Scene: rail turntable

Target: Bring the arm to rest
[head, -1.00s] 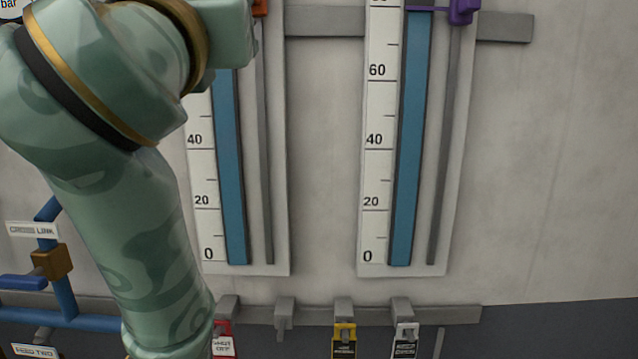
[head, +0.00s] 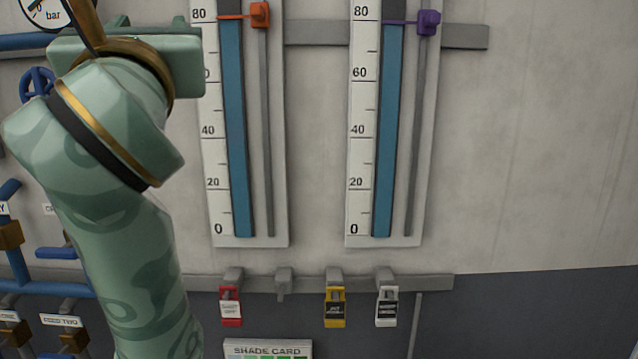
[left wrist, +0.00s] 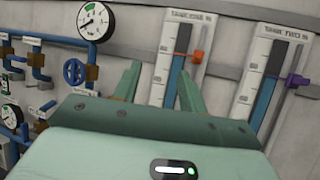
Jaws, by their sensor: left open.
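My left arm (head: 125,240) rises from the bottom left of the head view, bent at the wrist. My left gripper (left wrist: 158,85) shows in the left wrist view with its two green fingers apart and nothing between them. In the head view its body is at the upper left, left of the first gauge (head: 280,150). The orange marker (head: 260,15) is on that gauge near 80, apart from the gripper. The purple marker (head: 429,22) is near 80 on the second gauge (head: 427,200). My right gripper is not in view.
Blue pipes (head: 60,290) with a valve wheel (left wrist: 75,71) and a round pressure gauge (left wrist: 95,21) are at the left. A rail (head: 440,283) below the gauges carries red (head: 231,308), yellow (head: 335,308) and white (head: 386,307) tags. The wall at the right is bare.

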